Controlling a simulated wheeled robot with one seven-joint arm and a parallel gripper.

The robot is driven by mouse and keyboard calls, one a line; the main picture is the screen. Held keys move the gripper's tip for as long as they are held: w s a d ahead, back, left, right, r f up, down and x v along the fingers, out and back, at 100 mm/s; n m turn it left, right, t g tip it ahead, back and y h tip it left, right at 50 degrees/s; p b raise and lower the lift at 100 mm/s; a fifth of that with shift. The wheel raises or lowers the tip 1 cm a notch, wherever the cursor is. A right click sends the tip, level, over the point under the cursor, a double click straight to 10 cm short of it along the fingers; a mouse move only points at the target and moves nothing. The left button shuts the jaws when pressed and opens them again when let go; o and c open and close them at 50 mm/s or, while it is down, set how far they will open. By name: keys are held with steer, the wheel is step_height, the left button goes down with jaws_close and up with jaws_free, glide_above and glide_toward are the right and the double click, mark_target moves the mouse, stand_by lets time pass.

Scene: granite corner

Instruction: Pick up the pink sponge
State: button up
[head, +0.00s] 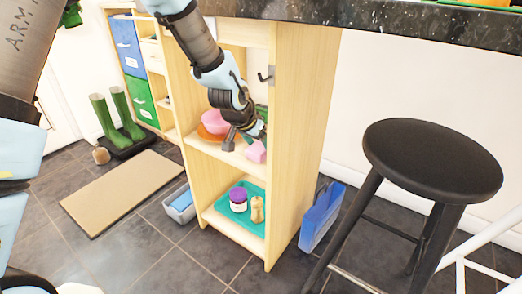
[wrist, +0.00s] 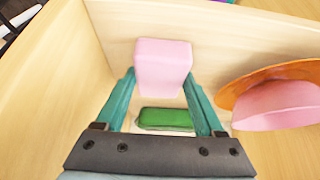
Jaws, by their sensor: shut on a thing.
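The pink sponge (head: 256,152) is a small pink block at the middle shelf of the wooden shelf unit, near its front right. In the wrist view the pink sponge (wrist: 163,62) sits between the tips of the two teal fingers. My gripper (head: 246,141) reaches down into the shelf opening and is shut on the sponge; it also shows in the wrist view (wrist: 161,84). I cannot tell whether the sponge still touches the shelf board.
An orange plate (wrist: 240,88) with a pink bowl (wrist: 280,104) stands beside the gripper. A green block (wrist: 166,119) shows between the fingers. The wooden side panel (head: 299,120) is close by. Below, a teal tray (head: 226,209) holds a purple-lidded jar. A black stool (head: 432,160) stands right.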

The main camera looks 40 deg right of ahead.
mark_target(258, 147)
steer(key=shift+c, duration=0.5)
steer(key=shift+r, duration=0.6)
steer(key=shift+a+r+p, duration=0.15)
steer(key=shift+r+p, duration=0.2)
steer(key=shift+r, duration=0.3)
steer(key=shift+a+r+p, duration=0.15)
steer(key=shift+r+p, duration=0.2)
steer(key=shift+r, duration=0.25)
steer(key=s+a+p, duration=0.1)
steer(key=s+a, duration=0.1)
steer(key=a, duration=0.6)
steer(key=s+a+p, duration=0.1)
steer(key=s+a, duration=0.1)
steer(key=a, duration=0.7)
steer(key=shift+s, duration=0.3)
steer(key=shift+d+f, duration=0.1)
